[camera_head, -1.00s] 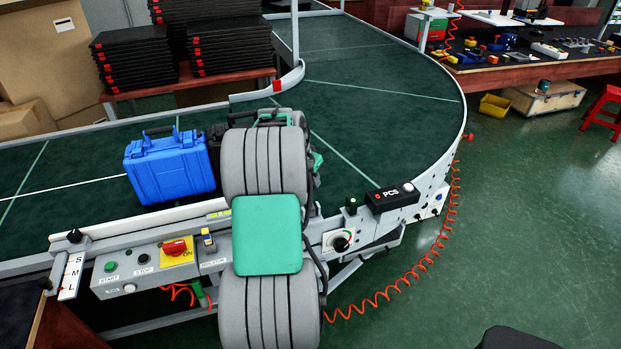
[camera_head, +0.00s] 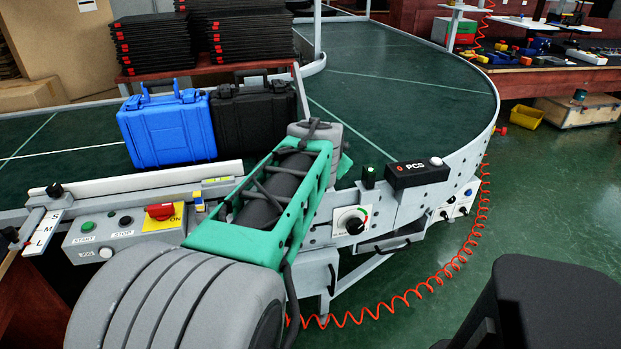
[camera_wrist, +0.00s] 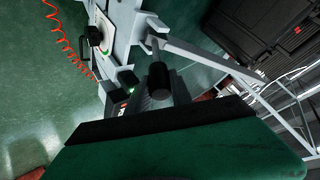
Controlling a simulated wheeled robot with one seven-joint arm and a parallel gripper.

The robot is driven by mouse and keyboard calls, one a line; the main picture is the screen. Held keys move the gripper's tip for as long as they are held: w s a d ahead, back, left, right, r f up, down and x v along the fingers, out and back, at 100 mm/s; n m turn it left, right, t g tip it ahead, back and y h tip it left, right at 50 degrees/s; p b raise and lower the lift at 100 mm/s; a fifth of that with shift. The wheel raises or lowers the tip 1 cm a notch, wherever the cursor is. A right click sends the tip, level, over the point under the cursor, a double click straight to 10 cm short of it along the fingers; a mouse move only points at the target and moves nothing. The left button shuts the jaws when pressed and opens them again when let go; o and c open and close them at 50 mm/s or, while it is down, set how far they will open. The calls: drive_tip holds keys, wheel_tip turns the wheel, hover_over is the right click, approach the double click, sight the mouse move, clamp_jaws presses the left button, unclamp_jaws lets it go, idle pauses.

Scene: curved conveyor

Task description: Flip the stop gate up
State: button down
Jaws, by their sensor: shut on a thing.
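The stop gate shows as a pale grey bar (camera_head: 302,95) standing up at a slant behind my arm, beside the black case. In the wrist view the bar (camera_wrist: 200,56) runs from the conveyor's side frame toward the right. A black cylindrical handle (camera_wrist: 158,78) is between the dark fingers of my gripper (camera_wrist: 158,94), which is shut on it. The handle's joint with the bar is not clear. In the head view my arm hides my gripper and the gate's lower end.
A blue case (camera_head: 167,130) and a black case (camera_head: 255,118) stand on the green belt left of the bar. A PCS box (camera_head: 418,173) and a dial (camera_head: 351,220) are on the conveyor's near side. A red coiled hose (camera_head: 440,275) hangs at right.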

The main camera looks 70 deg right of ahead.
drive_tip(key=s+a+f+h+b, duration=0.1)
drive_tip(key=a+f+b, duration=0.1)
drive_tip(key=f+b, duration=0.3)
drive_tip(key=s+a+f+t+h+b, duration=0.1)
drive_tip(key=s+a+f+b, duration=0.1)
drive_tip(key=b, duration=0.6)
drive_tip(key=shift+a+f+m+h, duration=0.3)
drive_tip(key=shift+a+f, duration=0.25)
drive_tip(key=shift+f, duration=0.95)
drive_tip(key=c, duration=1.2)
unclamp_jaws()
drive_tip(key=shift+s+d, duration=0.1)
drive_tip(key=shift+o, duration=0.3)
drive_tip(key=shift+r, duration=0.4)
